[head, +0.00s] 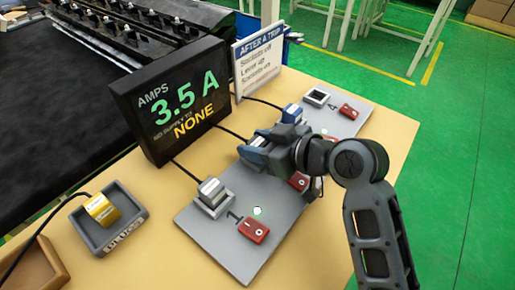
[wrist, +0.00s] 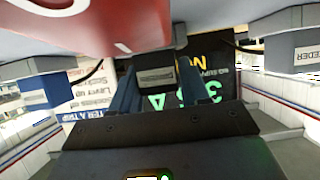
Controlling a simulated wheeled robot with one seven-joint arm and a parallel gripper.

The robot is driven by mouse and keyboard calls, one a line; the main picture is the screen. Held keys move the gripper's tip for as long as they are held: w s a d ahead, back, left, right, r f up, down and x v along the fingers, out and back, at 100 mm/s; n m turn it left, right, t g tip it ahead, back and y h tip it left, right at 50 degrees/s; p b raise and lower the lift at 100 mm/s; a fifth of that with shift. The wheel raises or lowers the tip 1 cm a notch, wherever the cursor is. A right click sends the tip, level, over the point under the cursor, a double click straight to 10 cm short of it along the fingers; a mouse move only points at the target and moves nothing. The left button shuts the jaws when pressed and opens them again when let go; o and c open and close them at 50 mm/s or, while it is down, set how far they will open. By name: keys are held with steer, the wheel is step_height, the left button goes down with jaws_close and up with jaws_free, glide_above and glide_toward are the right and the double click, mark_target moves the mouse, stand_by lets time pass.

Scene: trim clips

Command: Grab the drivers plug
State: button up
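My gripper (head: 254,149) is low over the middle of the grey socket board (head: 188,222), its blue fingers pointing left in the head view. A grey plug (head: 211,190) sits in the near socket and a blue plug (head: 291,113) in the far part. One plug (wrist: 304,55) reads "FEEDER" in the wrist view.
Red switches (head: 253,229) lie along the board. A display (head: 172,100) reads 3.5 A and "NO SUPPLY TO NONE". An "AFTER A TRIP" sign (head: 258,56) stands behind. A yellow plug (head: 102,209) lies in a grey tray (head: 131,232) at left. Cables run behind the board.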

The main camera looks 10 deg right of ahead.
steer(key=c, duration=0.6)
steer(key=shift+r, duration=0.15)
